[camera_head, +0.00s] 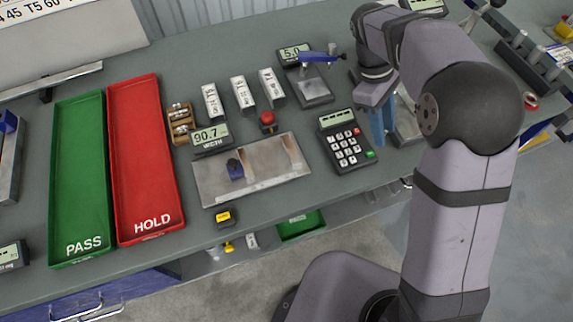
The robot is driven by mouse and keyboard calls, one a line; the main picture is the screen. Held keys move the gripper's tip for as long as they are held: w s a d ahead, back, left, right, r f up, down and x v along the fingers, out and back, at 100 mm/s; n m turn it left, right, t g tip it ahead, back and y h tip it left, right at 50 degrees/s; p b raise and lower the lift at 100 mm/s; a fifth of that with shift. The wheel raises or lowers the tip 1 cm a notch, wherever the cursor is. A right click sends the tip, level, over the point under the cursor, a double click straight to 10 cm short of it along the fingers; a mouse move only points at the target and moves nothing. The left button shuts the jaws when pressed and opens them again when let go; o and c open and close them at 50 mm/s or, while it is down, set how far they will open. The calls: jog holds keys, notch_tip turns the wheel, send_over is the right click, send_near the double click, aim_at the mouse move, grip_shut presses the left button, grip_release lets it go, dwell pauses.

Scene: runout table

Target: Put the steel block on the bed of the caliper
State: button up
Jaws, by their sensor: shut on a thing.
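No block lies on the bed. My gripper (382,128) points down over the table, right of the keypad, with its blue fingers shut. What it grips, taken to be the steel block, is hidden by the fingers and cannot be made out. A grey metal surface (408,128) shows just right of the fingers; I cannot tell what it belongs to.
A red HOLD tray (143,170) and a green PASS tray (77,190) lie left. A keypad device (347,139) stands between the bed and my gripper. Behind are white labelled blocks (243,93), a red button (268,121) and a gauge (315,92) reading 5.0.

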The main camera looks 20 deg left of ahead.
jog(key=a+n+t+b, duration=0.1)
jog(key=a+n, duration=0.1)
jog(key=s+a+r+n+t+b, duration=0.1)
jog(key=a+n, duration=0.2)
jog(key=s+a+n+t+b, duration=0.1)
jog(key=a+n, duration=0.1)
jog(key=n, duration=0.1)
jog(key=shift+a+r, duration=0.2)
jog(key=shift+r, duration=0.2)
jog(key=s+a+r+n+t+y+b, duration=0.1)
jog(key=s+a+r+n+y+b, duration=0.35)
jog(key=n, duration=0.65)
jog(key=s+a+r+n+y+b, duration=0.25)
jog(key=s+a+n+b, duration=0.25)
jog(key=s+a+n, duration=0.5)
jog(key=shift+n+y, duration=0.3)
jog(key=shift+w+d+f+b, duration=0.15)
jog(key=shift+w+f, duration=0.2)
jog(key=shift+f, duration=1.35)
jog(key=shift+w+d+f+b, duration=0.1)
jog(key=shift+w+f+b, duration=0.15)
jog(key=shift+f, duration=1.5)
jog(key=shift+w+d+f+b, duration=0.15)
jog(key=shift+w+f, duration=0.25)
jog(key=shift+f, duration=1.3)
jog(key=shift+f, duration=0.6)
jog(key=o, duration=1.2)
